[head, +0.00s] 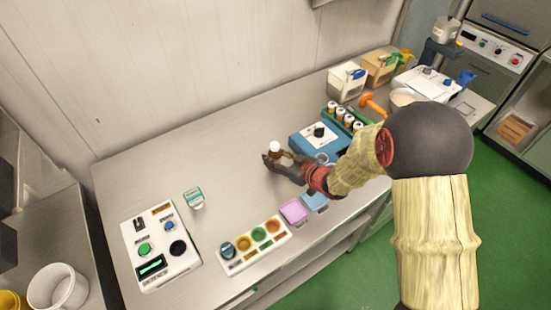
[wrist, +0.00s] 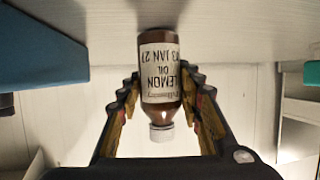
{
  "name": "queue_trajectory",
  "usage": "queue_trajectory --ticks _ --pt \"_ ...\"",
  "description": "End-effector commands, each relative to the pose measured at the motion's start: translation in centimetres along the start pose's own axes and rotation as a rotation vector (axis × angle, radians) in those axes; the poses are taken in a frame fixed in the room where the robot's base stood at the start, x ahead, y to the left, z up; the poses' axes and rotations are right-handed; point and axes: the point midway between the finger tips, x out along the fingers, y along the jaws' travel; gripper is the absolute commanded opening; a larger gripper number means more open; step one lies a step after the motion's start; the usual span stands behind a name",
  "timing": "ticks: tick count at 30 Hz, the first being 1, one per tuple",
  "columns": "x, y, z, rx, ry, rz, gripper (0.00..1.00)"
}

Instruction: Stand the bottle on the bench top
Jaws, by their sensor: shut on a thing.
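The brown bottle (head: 275,148) has a white cap and stands upright in my gripper, over the middle of the bench top (head: 215,130). In the wrist view the bottle (wrist: 160,85) shows a white label reading lemon oil, upside down in the picture, with its cap towards the bottom. My gripper (head: 273,161) is shut on the bottle's body, one finger on each side. The bottle's base is at or very close to the bench surface; I cannot tell whether it touches.
A blue device (head: 301,148) stands close to the right of the bottle. A small teal-lidded jar (head: 193,198), a white control panel (head: 140,226) and a tray of coloured cups (head: 236,263) lie left and front. The bench behind and left of the bottle is clear.

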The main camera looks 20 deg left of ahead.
Motion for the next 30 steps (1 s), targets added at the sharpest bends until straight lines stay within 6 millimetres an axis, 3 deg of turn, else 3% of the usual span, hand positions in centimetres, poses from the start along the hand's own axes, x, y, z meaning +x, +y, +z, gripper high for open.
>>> queue_trajectory --ticks 6,7,15,26,30 --pt "0.1 0.0 0.3 0.0 0.001 0.0 0.05" --pt "0.1 0.0 0.3 0.0 0.0 0.0 0.37" --pt "0.1 0.0 0.2 0.0 -0.001 0.0 0.53" --pt "0.0 0.0 0.0 0.0 0.0 0.0 0.54" --pt "-1.4 0.1 -0.2 0.0 0.0 0.001 0.54"
